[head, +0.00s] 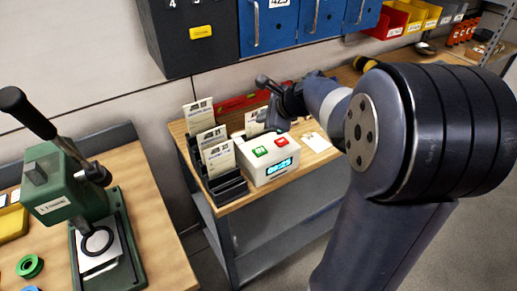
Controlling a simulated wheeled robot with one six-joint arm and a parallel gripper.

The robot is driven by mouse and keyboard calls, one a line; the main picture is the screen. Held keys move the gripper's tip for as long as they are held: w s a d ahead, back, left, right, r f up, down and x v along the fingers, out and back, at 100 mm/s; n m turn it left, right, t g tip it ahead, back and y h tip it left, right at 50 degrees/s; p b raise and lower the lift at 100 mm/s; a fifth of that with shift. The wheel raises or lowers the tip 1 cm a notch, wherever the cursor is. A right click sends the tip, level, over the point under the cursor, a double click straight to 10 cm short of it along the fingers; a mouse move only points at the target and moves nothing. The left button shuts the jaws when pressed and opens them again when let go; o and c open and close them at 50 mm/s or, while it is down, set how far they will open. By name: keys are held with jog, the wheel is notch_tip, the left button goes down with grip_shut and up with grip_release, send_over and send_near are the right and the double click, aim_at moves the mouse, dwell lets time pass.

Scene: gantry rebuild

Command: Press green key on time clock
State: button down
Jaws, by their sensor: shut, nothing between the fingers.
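The time clock (262,174) is a white box on the wooden bench top, with a lit blue display (279,166) on its front. Its green key (260,151) is on the top left and its red key (281,142) on the top right. Both keys are visible. My gripper (264,82) is dark and shut, with nothing in it. In the picture it appears above and behind the clock, apart from the keys. My arm comes in from the right and hides part of the bench.
A dark rack with cards (220,158) stands directly left of the clock. A red level (238,102) lies behind. A green press (68,183) stands on the left bench (160,248). Blue cabinets (270,25) and coloured bins (388,24) are above. White cards (316,142) lie right of the clock.

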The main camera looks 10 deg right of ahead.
aim_at(263, 152)
jog(key=shift+f, duration=0.1)
notch_tip(263, 152, down, 9)
jog(key=b, duration=0.8)
dwell(1.7)
jog(key=shift+f, duration=0.25)
jog(key=shift+f+b, duration=0.4)
jog(key=shift+b, duration=0.2)
dwell(0.5)
dwell(0.3)
jog(key=shift+r+p, duration=0.85)
jog(key=shift+r, duration=0.1)
notch_tip(263, 152, up, 5)
jog(key=p, duration=0.4)
jog(key=shift+p, duration=0.3)
